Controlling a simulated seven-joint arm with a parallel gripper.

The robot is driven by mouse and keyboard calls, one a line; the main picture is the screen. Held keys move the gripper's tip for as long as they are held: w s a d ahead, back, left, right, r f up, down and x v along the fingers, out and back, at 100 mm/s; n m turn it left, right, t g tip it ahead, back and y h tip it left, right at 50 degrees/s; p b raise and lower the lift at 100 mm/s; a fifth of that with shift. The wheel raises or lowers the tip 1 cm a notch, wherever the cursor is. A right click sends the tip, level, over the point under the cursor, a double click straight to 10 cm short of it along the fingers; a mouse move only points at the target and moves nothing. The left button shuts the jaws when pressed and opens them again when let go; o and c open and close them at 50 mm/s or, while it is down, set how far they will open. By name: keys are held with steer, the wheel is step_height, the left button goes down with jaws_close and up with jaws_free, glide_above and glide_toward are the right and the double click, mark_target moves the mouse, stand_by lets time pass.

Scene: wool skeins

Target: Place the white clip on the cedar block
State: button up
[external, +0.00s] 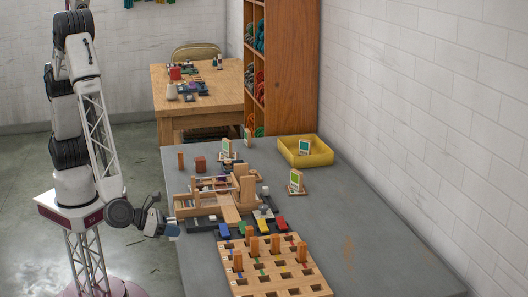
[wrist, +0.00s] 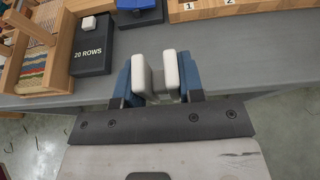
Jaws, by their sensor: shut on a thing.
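My gripper (wrist: 157,72) has blue fingers with pale pads, close together beyond the table's front edge. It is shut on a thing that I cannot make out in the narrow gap. In the external view my gripper (external: 175,231) is low, left of the blocks. A reddish-brown block (external: 200,163) stands at the back; I cannot tell whether it is the cedar block.
A wooden loom (external: 195,204) stands behind the black block. A wooden board with numbered slots (external: 235,280) holds several upright pegs. A yellow tray (external: 322,158) is at the back. The right of the table is mostly clear.

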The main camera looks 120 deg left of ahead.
steer(key=shift+r, duration=0.1)
stand_by(0.3)
step_height(320, 180, up, 12)
steer(key=s+a+n+g+y, duration=0.15)
steer(key=s+a, duration=0.35)
steer(key=a, duration=0.6)
steer(key=s+a+n+g+y, duration=0.15)
steer(key=s+a, duration=0.35)
steer(key=a, duration=0.7)
steer(key=s+a+n+g, duration=0.2)
steer(key=s+a, duration=0.5)
steer(key=s, duration=0.4)
steer(key=s+a+n+g, duration=0.2)
steer(key=s+a, duration=0.5)
steer(key=s, duration=0.4)
steer(key=s+a+n+g, duration=0.2)
steer(key=s+a, duration=0.5)
steer(key=s, duration=0.4)
step_height(320, 180, down, 6)
steer(key=shift+y, duration=0.3)
steer(key=shift+a, duration=0.1)
glide_above(200, 158)
steer(key=shift+f, duration=0.7)
